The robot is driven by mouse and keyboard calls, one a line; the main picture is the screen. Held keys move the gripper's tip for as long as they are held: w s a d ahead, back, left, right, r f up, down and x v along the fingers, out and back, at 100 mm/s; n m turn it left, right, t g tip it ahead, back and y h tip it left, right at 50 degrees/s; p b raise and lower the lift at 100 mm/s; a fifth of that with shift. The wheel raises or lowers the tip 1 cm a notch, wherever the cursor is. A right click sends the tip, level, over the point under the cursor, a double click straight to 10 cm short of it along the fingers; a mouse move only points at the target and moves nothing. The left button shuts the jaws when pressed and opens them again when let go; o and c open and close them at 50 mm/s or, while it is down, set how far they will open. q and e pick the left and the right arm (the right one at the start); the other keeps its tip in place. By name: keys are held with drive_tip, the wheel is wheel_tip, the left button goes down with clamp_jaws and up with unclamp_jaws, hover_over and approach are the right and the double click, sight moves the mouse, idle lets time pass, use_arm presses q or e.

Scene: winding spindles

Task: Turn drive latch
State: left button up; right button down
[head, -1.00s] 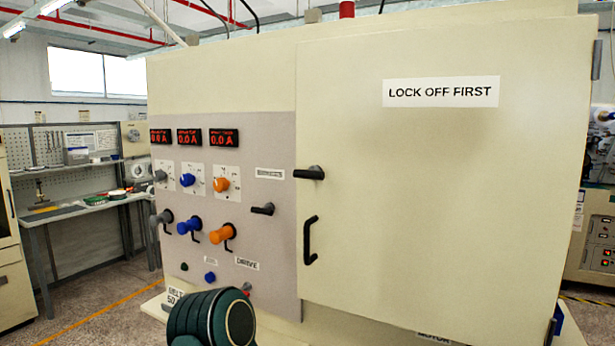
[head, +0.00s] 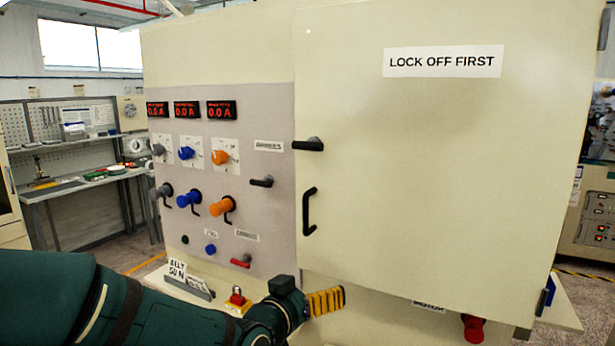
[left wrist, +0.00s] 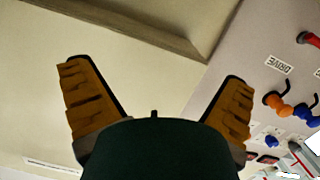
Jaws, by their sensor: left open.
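The drive latch appears to be the small red lever (head: 241,262) below the DRIVE label (head: 247,236), low on the grey control panel. It lies roughly level and tilts slightly. In the left wrist view the red lever (left wrist: 309,39) shows at the top right edge, near the DRIVE label (left wrist: 278,65). My left gripper (head: 328,300) has yellow-brown fingers and is below and to the right of the lever, in front of the cabinet's lower front. In the left wrist view its fingers (left wrist: 155,75) are spread and empty. My right gripper is not seen.
The cabinet door (head: 440,190) fills the right, with a black handle (head: 309,212) and black latch (head: 308,144). Blue (head: 188,198) and orange (head: 221,205) knobs stick out above the lever. A red emergency button (head: 237,296) and small signs (head: 177,267) stand below the panel.

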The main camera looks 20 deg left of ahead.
use_arm(q)
drive_tip(key=s+a+r+t, duration=0.2)
drive_tip(key=s+r+t, duration=0.1)
drive_tip(key=r, duration=0.8)
drive_tip(key=m+t, duration=0.2)
drive_tip(key=t, duration=0.2)
approach(306, 148)
drive_tip(key=shift+y, duration=0.3)
drive_tip(key=p+x, duration=0.3)
drive_tip(key=x, duration=0.7)
drive_tip(key=shift+w+d+r, duration=0.1)
drive_tip(key=shift+w, duration=0.3)
drive_tip(key=shift+c, duration=0.3)
drive_tip(key=c, duration=1.1)
